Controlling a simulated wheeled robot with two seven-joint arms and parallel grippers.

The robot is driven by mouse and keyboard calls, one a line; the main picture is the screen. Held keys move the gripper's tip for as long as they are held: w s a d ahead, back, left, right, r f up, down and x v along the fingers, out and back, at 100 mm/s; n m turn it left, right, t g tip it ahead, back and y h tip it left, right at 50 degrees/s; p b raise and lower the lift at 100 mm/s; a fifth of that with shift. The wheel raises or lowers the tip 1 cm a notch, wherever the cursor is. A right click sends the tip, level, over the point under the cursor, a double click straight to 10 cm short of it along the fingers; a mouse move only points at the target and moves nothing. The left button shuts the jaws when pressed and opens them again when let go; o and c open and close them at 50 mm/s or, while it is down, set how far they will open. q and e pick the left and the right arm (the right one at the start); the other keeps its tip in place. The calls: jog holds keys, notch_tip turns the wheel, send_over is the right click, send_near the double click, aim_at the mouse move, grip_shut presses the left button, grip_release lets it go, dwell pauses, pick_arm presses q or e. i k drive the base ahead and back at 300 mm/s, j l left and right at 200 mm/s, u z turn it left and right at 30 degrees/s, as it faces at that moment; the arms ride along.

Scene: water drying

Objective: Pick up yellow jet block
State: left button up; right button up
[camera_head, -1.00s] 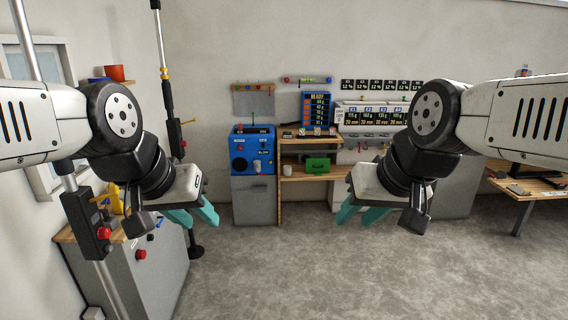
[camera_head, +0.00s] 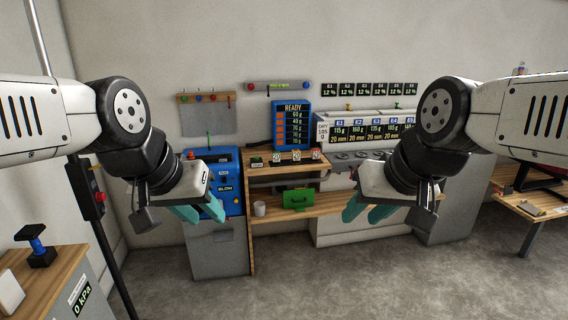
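I cannot make out a yellow jet block for certain. Several small blocks with "20" tags (camera_head: 297,157) stand on the upper wooden shelf (camera_head: 285,170), but their colours are too small to tell. My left gripper (camera_head: 199,213) has teal fingers spread apart with nothing between them, and it shows in front of the blue machine (camera_head: 232,185). My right gripper (camera_head: 366,212) also has its teal fingers apart and empty, in front of the wooden bench to the right of the green box (camera_head: 298,199). Both grippers are in the air, well short of the shelf.
A white cup (camera_head: 259,208) stands on the lower wooden bench (camera_head: 330,205). A cabinet with a wooden top (camera_head: 45,275) and a blue-handled black device (camera_head: 36,247) is at the lower left. A wooden desk (camera_head: 535,205) is at the right. The floor (camera_head: 390,280) ahead is clear.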

aim_at(296, 153)
jog(key=i+j, duration=0.15)
jog(key=i, duration=0.3)
jog(key=i+j+z, duration=0.1)
jog(key=i, duration=0.4)
jog(key=i+j, duration=0.3)
jog(key=i, duration=0.15)
jog(key=i+j+z, duration=0.1)
jog(key=i, duration=0.35)
jog(key=i+j, duration=0.3)
jog(key=i, duration=0.2)
jog(key=i+j+z, duration=0.1)
jog(key=i+j, duration=0.15)
jog(key=i, duration=0.2)
